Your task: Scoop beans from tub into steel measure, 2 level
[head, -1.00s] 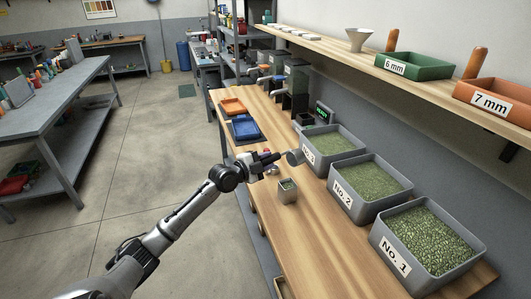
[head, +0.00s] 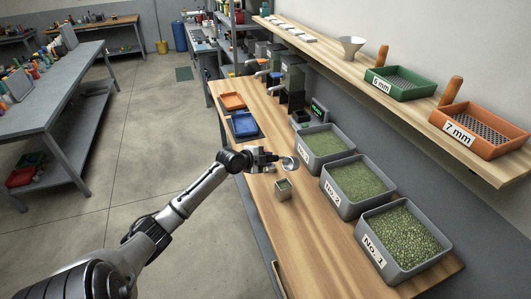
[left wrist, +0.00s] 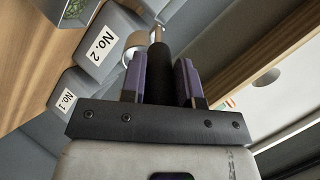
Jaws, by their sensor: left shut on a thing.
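My left gripper (head: 270,158) is shut on the dark handle (left wrist: 158,72) of a metal scoop (head: 289,163), held above the bench. The scoop's round bowl now faces the head camera; whether it holds beans is too small to tell. The steel measure (head: 283,192) stands upright on the bench just below and in front of the scoop, with green showing at its top. Tubs of green beans stand to the right: one with a partly hidden label (head: 305,157), No. 2 (head: 334,192) and No. 1 (head: 375,250). My right gripper is in neither view.
Blue (head: 244,125) and orange (head: 232,101) trays lie farther back on the bench. A scale with a green display (head: 318,112) stands behind the tubs.

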